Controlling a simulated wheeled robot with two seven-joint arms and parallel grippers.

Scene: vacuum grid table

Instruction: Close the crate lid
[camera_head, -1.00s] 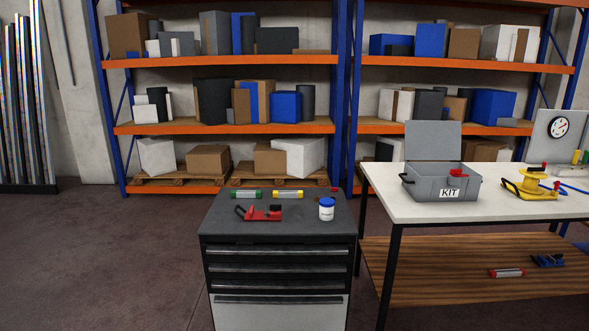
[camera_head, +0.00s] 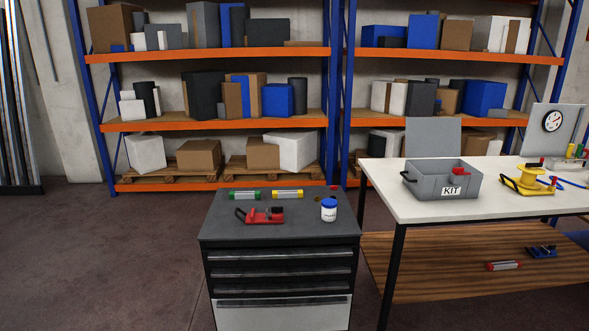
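The grey crate (camera_head: 430,188) with the KIT label stands on the white-topped table to the right. Its lid (camera_head: 433,137) stands upright at the back edge, so the crate is open. A red object (camera_head: 459,172) shows at the crate's right side; I cannot tell if it sits inside or on the wall. A black handle (camera_head: 407,177) shows on the crate's left side. Neither of my grippers is in view.
The white table (camera_head: 425,209) has a yellow device (camera_head: 529,184) right of the crate and a gauge panel (camera_head: 552,130) behind. A drawer cabinet (camera_head: 279,254) stands left of the table, bearing a red clamp-like tool (camera_head: 264,216) and a white jar (camera_head: 329,210). Loaded shelves line the back.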

